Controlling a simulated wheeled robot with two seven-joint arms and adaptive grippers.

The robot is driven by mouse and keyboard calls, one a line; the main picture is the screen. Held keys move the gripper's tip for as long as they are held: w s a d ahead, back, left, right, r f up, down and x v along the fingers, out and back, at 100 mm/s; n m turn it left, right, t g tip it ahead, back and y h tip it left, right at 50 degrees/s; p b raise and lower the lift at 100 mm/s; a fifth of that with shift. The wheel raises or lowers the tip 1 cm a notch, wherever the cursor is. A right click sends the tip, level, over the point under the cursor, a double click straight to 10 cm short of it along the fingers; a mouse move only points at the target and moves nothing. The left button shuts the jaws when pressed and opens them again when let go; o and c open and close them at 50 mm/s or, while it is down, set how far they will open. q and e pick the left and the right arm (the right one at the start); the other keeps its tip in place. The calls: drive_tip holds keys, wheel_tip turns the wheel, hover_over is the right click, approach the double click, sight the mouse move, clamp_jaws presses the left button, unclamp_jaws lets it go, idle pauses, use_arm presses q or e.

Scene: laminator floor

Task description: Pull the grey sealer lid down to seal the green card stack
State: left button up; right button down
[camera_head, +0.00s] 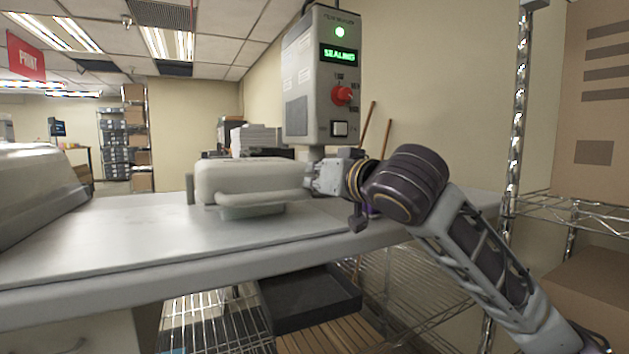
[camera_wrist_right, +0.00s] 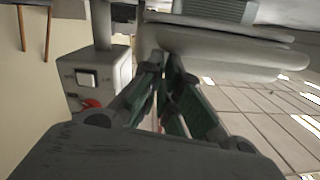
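The grey sealer lid (camera_head: 250,178) is lowered and lies about level on the sealer at the back of the bench. Its rounded front handle bar (camera_head: 262,199) reaches right to my right gripper (camera_head: 312,180). The lid also shows in the right wrist view (camera_wrist_right: 215,45). There my right gripper's fingertips (camera_wrist_right: 163,66) are close together at the bar's end; I see no clear hold on the bar. The control box (camera_head: 312,80) shows a green light and the word SEALING. The green card stack is hidden. My left gripper is out of view.
A grey bench top (camera_head: 130,235) is clear in front of the sealer. A rounded grey machine (camera_head: 38,190) stands at left. A wire rack (camera_head: 520,130) with cardboard boxes is at right. A dark tray (camera_head: 310,298) sits on the shelf below.

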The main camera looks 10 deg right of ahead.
drive_tip(key=shift+s+a+f+g, duration=0.1)
drive_tip(key=shift+a+f+g, duration=0.05)
drive_tip(key=shift+f, duration=0.4)
drive_tip(key=shift+a+f+g, duration=0.15)
drive_tip(key=shift+f, duration=0.35)
drive_tip(key=r+v, duration=0.1)
drive_tip(key=v, duration=1.1)
drive_tip(key=shift+d+t, duration=0.3)
drive_tip(key=shift+t, duration=0.1)
drive_tip(key=shift+r, duration=0.15)
